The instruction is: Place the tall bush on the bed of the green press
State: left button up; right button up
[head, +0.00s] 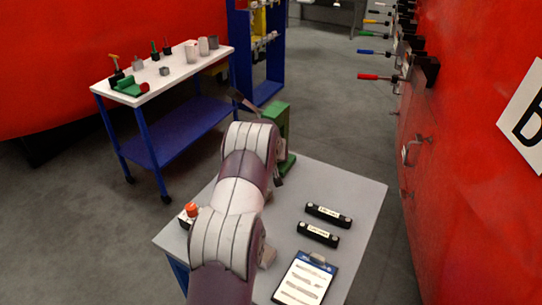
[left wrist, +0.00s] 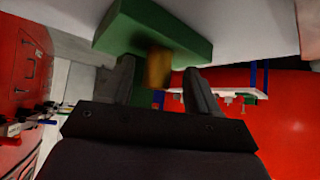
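The green press (head: 281,128) stands at the far corner of the grey table, partly hidden behind my left arm. The left wrist view sees the press (left wrist: 165,32) upside down from close by. A brass-coloured cylinder (left wrist: 158,70), which looks like the tall bush, is against the press's green base, slightly blurred. My left gripper (left wrist: 160,76) is open, with one dark finger on each side of the cylinder and visible gaps between. In the head view the fingertips are mostly hidden by the arm. My right gripper is in neither view.
The grey table (head: 345,185) holds two black labelled bars (head: 328,215), a blue clipboard (head: 306,278) and a red-topped button box (head: 189,214). A white-topped cart (head: 180,75) with cylinders and tools stands at back left. A red wall with clamps is at right.

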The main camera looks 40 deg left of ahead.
pick_arm(q)
jog(key=shift+r, duration=0.25)
jog(key=shift+s+d, duration=0.1)
jog(key=shift+s, duration=0.05)
jog(key=b+v, duration=0.2)
jog(key=v, duration=0.8)
jog(key=s+d+f+m+g+h, duration=0.1)
jog(key=s+d+m+g+h, duration=0.1)
jog(key=s+d, duration=0.6)
jog(key=s+d+f+m+g+h, duration=0.1)
jog(key=s+d+m, duration=0.2)
jog(key=s+d, duration=0.6)
jog(key=s+d+f+m+g+h, duration=0.1)
jog(key=s+d+m+g+h, duration=0.1)
jog(key=s+d, duration=0.7)
jog(key=shift+s+d+m+g+h, duration=0.15)
jog(key=shift+s+m+g+h, duration=0.15)
jog(key=shift+s+m, duration=0.1)
jog(key=shift+w, duration=0.15)
